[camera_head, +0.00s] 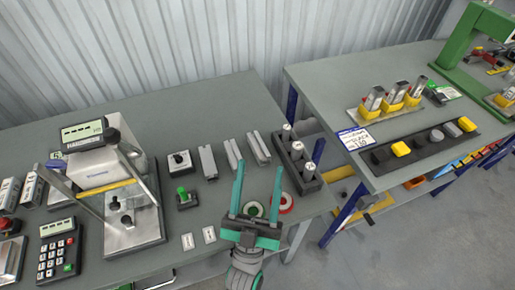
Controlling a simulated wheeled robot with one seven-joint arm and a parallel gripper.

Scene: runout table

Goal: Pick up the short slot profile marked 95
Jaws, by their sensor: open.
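Several short grey metal profiles lie on the left grey table. One profile (207,162) lies left of my gripper, a second profile (232,154) lies just beyond its left finger, and a third profile (258,147) lies beyond the gap between the fingers. No number can be read on them, so I cannot tell which is marked 95. My gripper (259,168) is open and empty, its teal fingers pointing towards the back of the table. Its height above the table is hard to judge.
A black holder (297,165) with upright metal cylinders stands right of my gripper. A metal stand with a display (90,133) and a keypad (59,250) stand left. A second table (330,85) is beyond a gap at right.

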